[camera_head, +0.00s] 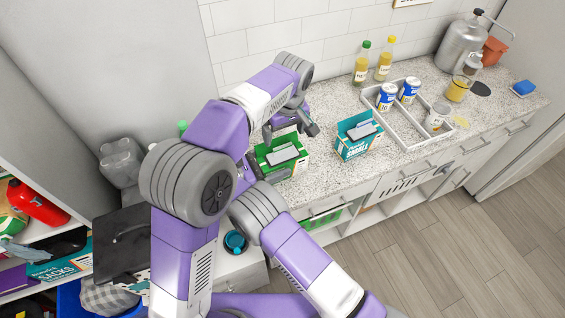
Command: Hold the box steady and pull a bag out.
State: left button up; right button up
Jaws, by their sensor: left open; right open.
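A green box (294,168) with an open top stands on the speckled counter, with a grey bag or roll (283,155) showing in its opening. A teal box (352,151) stands to its right, also open, with a similar grey item (361,131) in its top. My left gripper (290,128) is open just above and behind the green box, fingers apart. My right gripper (258,172) is open at the left side of the green box, partly hidden by my arms. I cannot tell whether it touches the box.
A grey divided tray (408,132) with cans (387,97) and a jar stands to the right. Two bottles (362,63) stand by the wall, and a metal canister (460,45) at the back right. The counter (335,185) in front of the teal box is clear.

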aim_at(283, 146)
jog(key=c, duration=1.5)
pick_arm(q)
jog(key=f, duration=0.5)
jog(key=w+f, duration=0.1)
jog(key=f, duration=0.2)
jog(key=shift+a, duration=0.25)
jog(key=shift+c, duration=0.2)
jog(key=shift+r, duration=0.1)
jog(key=c, duration=1.2)
jog(key=shift+c, duration=0.2)
jog(key=shift+r, duration=0.15)
jog(key=shift+r, duration=0.95)
